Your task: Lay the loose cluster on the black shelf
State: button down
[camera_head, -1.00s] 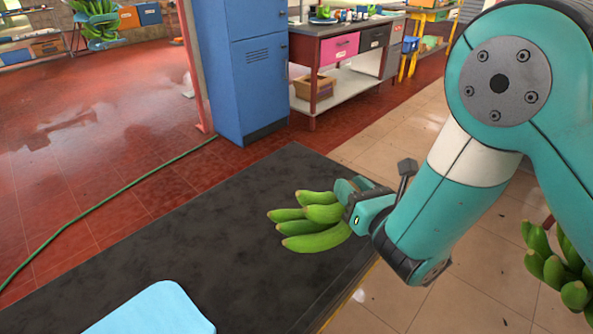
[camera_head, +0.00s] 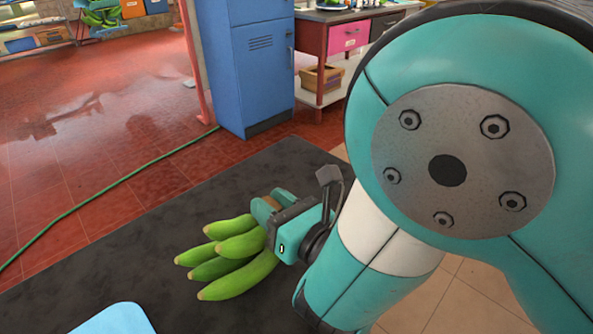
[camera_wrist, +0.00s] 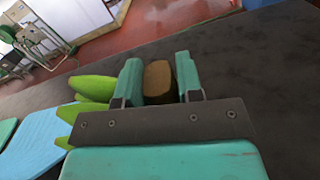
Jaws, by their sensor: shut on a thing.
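The loose cluster (camera_head: 228,257) is a hand of several green bananas. It is over the black shelf (camera_head: 150,233), a dark flat surface, in the head view. My gripper (camera_head: 268,210) is shut on the cluster's brown stem end, and the bananas point left. In the wrist view the brown stem (camera_wrist: 158,82) sits between the two teal fingers of my gripper (camera_wrist: 159,84), with green banana tips (camera_wrist: 92,88) at the left. I cannot tell whether the bananas touch the shelf or hang just above it.
A light blue pad (camera_head: 116,320) lies on the shelf at the near left. A blue cabinet (camera_head: 243,65) and a workbench with a pink drawer (camera_head: 348,33) stand beyond. A green hose (camera_head: 110,180) runs along the red floor. The shelf's far part is clear.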

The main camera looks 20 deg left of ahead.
jog(key=shift+f+b, duration=0.3)
jog(key=shift+f, duration=0.2)
jog(key=shift+f+b, duration=0.45)
jog(key=shift+b, duration=0.05)
jog(key=c, duration=0.7)
grip_release()
jog(key=shift+f, duration=0.15)
